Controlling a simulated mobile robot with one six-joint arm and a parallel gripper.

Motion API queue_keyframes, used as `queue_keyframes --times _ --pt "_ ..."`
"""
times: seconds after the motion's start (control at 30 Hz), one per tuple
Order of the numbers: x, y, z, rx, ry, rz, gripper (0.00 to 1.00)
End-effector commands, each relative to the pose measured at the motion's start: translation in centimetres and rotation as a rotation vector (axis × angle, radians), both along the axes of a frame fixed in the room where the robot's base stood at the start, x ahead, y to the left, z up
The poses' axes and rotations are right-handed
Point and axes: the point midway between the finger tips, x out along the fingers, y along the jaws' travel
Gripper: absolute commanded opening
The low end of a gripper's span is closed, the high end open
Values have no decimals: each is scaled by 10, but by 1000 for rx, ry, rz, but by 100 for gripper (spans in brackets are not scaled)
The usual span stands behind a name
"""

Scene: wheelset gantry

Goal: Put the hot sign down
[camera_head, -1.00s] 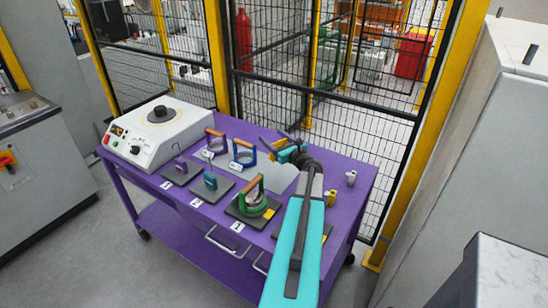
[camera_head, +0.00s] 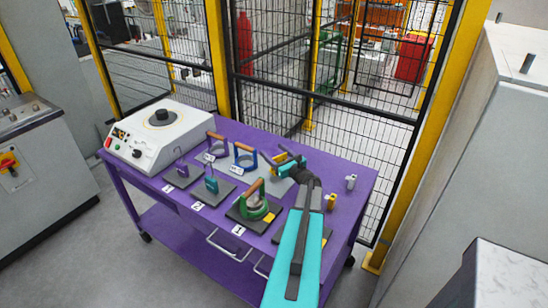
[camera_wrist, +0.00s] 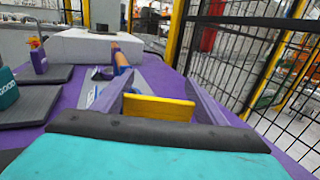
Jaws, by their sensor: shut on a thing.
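The hot sign looks like a small yellow plate (camera_wrist: 158,107) in the wrist view. In the head view a bit of yellow, likely the sign (camera_head: 281,157), shows at my gripper (camera_head: 290,163), over the back of the purple table (camera_head: 335,170). I cannot tell whether the sign touches the table.
A white heater box (camera_head: 159,134) stands at the table's left. Two ring parts, a blue-framed one (camera_head: 244,157) and a purple-framed one (camera_head: 215,148), stand left of my gripper. A green ring part (camera_head: 254,202) is in front. A mesh fence (camera_head: 350,110) runs behind.

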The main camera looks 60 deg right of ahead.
Motion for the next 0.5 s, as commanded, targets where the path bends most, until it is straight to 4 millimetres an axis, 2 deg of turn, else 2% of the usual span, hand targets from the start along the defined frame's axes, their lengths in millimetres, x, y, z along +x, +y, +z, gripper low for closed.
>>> queue_keyframes --times 0.23,0.5 --pt "1 -1 -23 1 1 0 43" --pt "1 0 -28 0 -1 0 43"
